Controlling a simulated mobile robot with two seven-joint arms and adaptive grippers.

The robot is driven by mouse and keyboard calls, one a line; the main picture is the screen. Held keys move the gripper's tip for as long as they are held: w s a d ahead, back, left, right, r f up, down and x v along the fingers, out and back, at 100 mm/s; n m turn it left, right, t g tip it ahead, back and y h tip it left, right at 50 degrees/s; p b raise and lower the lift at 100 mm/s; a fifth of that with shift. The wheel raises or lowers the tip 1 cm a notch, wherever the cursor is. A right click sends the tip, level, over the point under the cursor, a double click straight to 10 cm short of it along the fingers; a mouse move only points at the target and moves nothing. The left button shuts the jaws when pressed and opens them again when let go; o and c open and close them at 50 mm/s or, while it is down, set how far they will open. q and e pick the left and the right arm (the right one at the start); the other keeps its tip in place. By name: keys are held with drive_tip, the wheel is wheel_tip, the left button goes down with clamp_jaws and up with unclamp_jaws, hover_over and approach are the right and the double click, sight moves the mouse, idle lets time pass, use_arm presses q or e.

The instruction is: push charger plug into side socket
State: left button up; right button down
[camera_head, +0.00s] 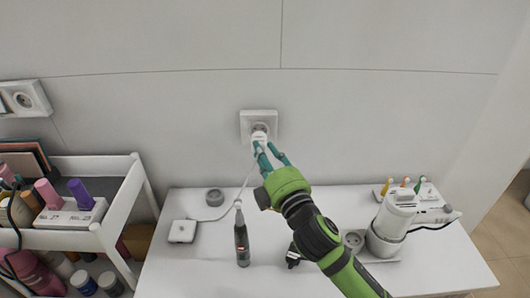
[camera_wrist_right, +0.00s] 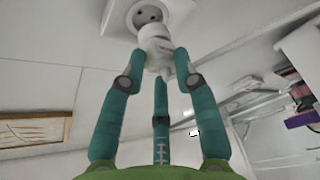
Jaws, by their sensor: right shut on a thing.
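A white wall socket (camera_head: 258,116) with a square frame is on the wall behind the table. My right gripper (camera_head: 265,150) is shut on a white charger plug (camera_head: 259,138) and holds it just in front of this socket. In the right wrist view, the gripper's teal fingers (camera_wrist_right: 157,72) surround the plug (camera_wrist_right: 155,42). The holes of the socket (camera_wrist_right: 146,14) show beyond the plug's far end. The plug appears apart from it. A white cable (camera_head: 245,182) hangs from the plug towards the table. My left gripper is not in view.
Another wall socket (camera_head: 22,98) is at the far left above a white cart (camera_head: 118,224) of cosmetics. The white table (camera_head: 195,270) holds a dark handheld device (camera_head: 241,243), a white square box (camera_head: 183,231), a grey round piece (camera_head: 215,197) and a white appliance (camera_head: 390,222).

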sight(265, 146)
drive_tip(key=shift+r+p, duration=0.1)
drive_tip(key=shift+p, duration=0.4)
idle(0.9)
drive_tip(key=shift+w, duration=1.75)
drive_tip(key=c, duration=0.9)
unclamp_jaws()
drive_tip(key=shift+w, duration=0.1)
drive_tip(key=shift+o, duration=0.2)
drive_tip(key=shift+s, duration=0.2)
drive_tip(key=v, duration=1.1)
drive_tip(key=shift+s+d, duration=0.2)
drive_tip(key=shift+s, duration=0.15)
drive_tip(key=shift+f, duration=0.2)
